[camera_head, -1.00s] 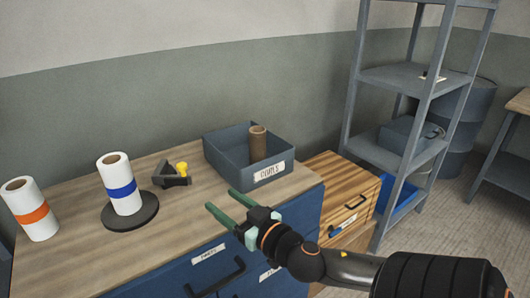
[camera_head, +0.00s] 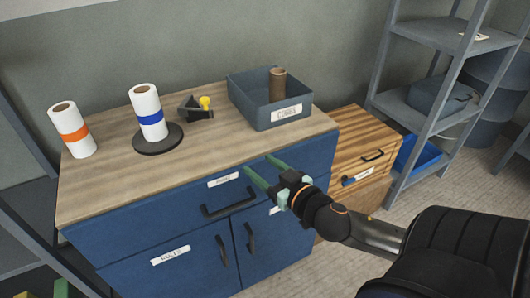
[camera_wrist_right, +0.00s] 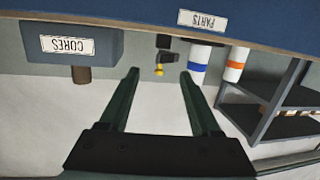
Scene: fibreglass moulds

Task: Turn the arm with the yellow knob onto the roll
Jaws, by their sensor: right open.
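The white roll with a blue band (camera_head: 148,113) stands upright on a round dark base (camera_head: 158,141) on the cabinet top. Just right of it is the dark arm (camera_head: 191,112) with the yellow knob (camera_head: 204,102); it is turned away from the roll and does not touch it. In the right wrist view the yellow knob (camera_wrist_right: 159,71) and the blue-banded roll (camera_wrist_right: 199,62) show upside down beyond the fingers. My right gripper (camera_head: 260,170) is open and empty, in front of the cabinet's front edge, apart from the arm. My left gripper is not in view.
A white roll with an orange band (camera_head: 73,131) stands at the left. A grey bin (camera_head: 283,117) labelled CORES, holding a brown core (camera_head: 277,84), stands at the back right. The front of the cabinet top (camera_head: 110,185) is clear. A metal shelf (camera_head: 430,110) stands at the right.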

